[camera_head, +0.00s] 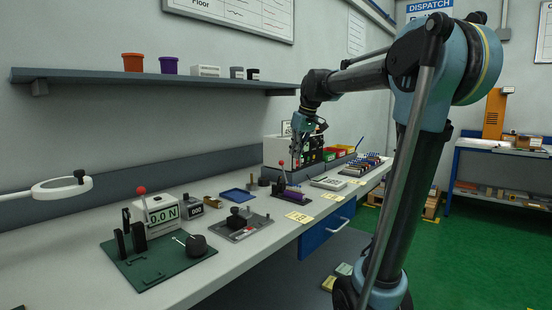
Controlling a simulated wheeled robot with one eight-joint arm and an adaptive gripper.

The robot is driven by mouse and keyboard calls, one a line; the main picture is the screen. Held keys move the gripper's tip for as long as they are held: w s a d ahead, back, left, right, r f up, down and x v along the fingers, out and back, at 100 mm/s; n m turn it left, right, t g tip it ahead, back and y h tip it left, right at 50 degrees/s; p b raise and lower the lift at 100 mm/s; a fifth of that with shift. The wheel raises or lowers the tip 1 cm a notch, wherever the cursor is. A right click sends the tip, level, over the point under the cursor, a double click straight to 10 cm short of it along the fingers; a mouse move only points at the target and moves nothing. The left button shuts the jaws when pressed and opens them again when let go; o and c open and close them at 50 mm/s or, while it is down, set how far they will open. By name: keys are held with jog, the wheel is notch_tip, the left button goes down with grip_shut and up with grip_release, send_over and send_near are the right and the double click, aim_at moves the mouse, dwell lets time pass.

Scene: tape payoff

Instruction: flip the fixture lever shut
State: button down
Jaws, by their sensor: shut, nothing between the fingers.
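A small dark fixture (278,188) sits on the bench near the middle, with a purple roll-like part (293,195) at its front. A lever with a red knob (281,163) stands roughly upright at this fixture. My gripper (296,160) is shut and empty, pointing down just right of and a little above the knob. Whether it touches the lever cannot be told at this size. A second red-knobbed lever (141,190) stands at the grey gauge reading 0.0 N (162,214), on the green plate (150,268) at the left.
A blue tray (237,195) and a grey plate with a black block (240,228) lie left of the fixture. A white flat device (328,183) and colored bins (330,155) are to its right. A shelf (150,76) runs along the wall above. The bench front has some bare room.

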jog(key=w+a+r+n+y, duration=0.1)
jog(key=w+a+r+n, duration=0.1)
jog(key=w+a+r, duration=0.3)
jog(key=w+a, duration=0.3)
jog(key=w, duration=0.2)
jog(key=shift+r, duration=0.3)
jog(key=shift+w, duration=0.1)
notch_tip(320, 180, down, 10)
jog(key=shift+r, duration=0.25)
jog(key=shift+a, duration=0.1)
dwell(0.4)
jog(key=shift+s+r, duration=0.1)
jog(key=shift+s, duration=0.1)
